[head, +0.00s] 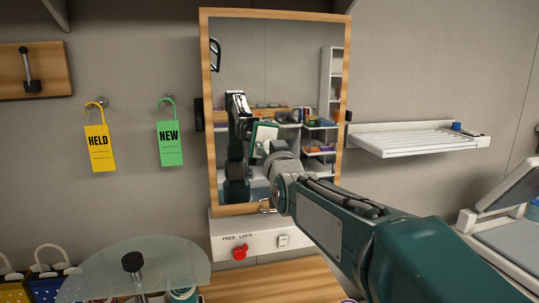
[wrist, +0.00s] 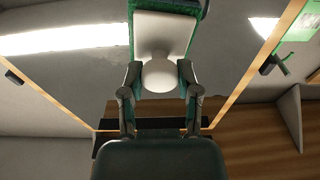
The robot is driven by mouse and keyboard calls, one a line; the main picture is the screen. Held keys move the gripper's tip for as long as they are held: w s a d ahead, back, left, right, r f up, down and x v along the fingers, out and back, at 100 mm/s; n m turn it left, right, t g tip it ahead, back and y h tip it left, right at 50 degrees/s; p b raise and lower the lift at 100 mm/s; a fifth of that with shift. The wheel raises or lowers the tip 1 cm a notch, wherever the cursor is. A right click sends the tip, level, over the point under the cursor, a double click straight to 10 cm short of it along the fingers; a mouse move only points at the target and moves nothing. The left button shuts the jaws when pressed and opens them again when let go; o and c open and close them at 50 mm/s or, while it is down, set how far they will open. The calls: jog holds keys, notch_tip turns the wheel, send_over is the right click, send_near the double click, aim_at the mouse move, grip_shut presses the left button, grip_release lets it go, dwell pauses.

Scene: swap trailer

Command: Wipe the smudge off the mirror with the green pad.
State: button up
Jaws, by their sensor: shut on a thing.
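My gripper (wrist: 160,78) is shut on the white round knob (wrist: 158,76) of the green pad (wrist: 205,9). In the wrist view the pad shows as a green edge beyond its white backing. In the head view the pad (head: 264,133) is in front of the wood-framed mirror (head: 300,40), and my arm partly hides it. I cannot tell whether the pad touches the glass. The mirror reflects my arm and a shelved room. I cannot make out the smudge for sure in either view.
A white box (head: 262,241) with a red knob and a switch is under the mirror. Yellow HELD (head: 98,148) and green NEW (head: 170,143) tags hang at left. A white rack (head: 418,139) juts out at right. A round glass top (head: 135,270) stands front left.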

jog(key=shift+w+d, duration=0.55)
jog(key=shift+d, duration=1.4)
jog(key=shift+w+d, duration=0.55)
jog(key=shift+d, duration=1.45)
jog(key=shift+w+d, duration=0.55)
jog(key=shift+d, duration=1.4)
jog(key=shift+a, duration=0.1)
jog(key=shift+s+a, duration=0.5)
jog(key=shift+a, duration=1.4)
jog(key=shift+s+a, duration=0.55)
jog(key=shift+a, duration=1.35)
jog(key=shift+s+a, duration=0.5)
jog(key=shift+a, duration=1.4)
jog(key=shift+s, duration=0.15)
jog(key=v, duration=0.5)
jog(key=shift+s+r, duration=0.35)
